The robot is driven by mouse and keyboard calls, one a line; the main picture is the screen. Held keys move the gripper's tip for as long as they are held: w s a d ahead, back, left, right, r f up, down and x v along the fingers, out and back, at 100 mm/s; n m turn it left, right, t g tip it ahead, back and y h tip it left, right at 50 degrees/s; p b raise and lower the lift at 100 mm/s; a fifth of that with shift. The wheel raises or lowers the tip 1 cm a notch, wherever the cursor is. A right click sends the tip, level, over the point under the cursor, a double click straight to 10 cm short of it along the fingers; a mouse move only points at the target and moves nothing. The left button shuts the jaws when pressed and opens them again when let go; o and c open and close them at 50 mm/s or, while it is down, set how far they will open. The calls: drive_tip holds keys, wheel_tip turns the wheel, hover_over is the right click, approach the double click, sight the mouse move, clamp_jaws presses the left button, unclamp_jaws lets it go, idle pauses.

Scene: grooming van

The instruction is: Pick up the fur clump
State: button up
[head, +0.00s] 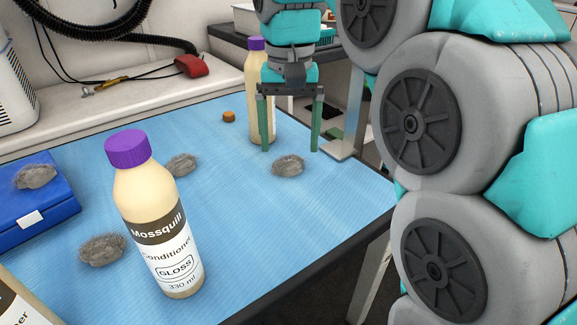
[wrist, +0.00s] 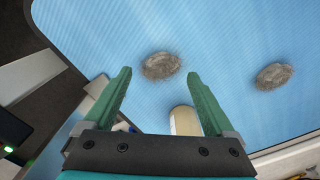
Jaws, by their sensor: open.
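A grey fur clump (head: 288,166) lies on the blue table mat, just below and between the fingertips of my gripper (head: 291,150) in the head view. In the wrist view a fur clump (wrist: 161,66) lies just beyond the tips of my gripper (wrist: 158,80), near the middle of the gap. My gripper is open, points down and holds nothing. Another clump (head: 182,165) lies left of it on the mat and shows to the right in the wrist view (wrist: 274,76). More clumps lie at the front left (head: 102,249) and on a blue case (head: 35,176).
A Mossquill conditioner bottle (head: 160,225) stands at the front. A similar bottle (head: 258,90) stands behind my gripper, near its left finger. A small orange-brown piece (head: 229,117) lies near the back. The blue mat (head: 330,200) is clear toward the right front edge.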

sight(289, 159)
drive_tip(key=shift+a+f, duration=0.1)
drive_tip(key=shift+f, duration=2.1)
drive_tip(key=shift+w, duration=0.1)
drive_tip(key=c, duration=1.4)
drive_tip(key=shift+r, duration=0.1)
drive_tip(key=shift+r, duration=1.65)
drive_tip(key=s+d, duration=0.1)
drive_tip(key=s, duration=0.4)
drive_tip(key=s+d+r+b, duration=0.1)
drive_tip(key=s+d, duration=0.1)
drive_tip(key=s, duration=0.3)
drive_tip(key=s+d, duration=0.1)
drive_tip(key=s, duration=0.4)
drive_tip(key=shift+s+d+r+b, duration=0.2)
drive_tip(key=shift+d+r+b, duration=0.1)
drive_tip(key=shift+d, duration=0.05)
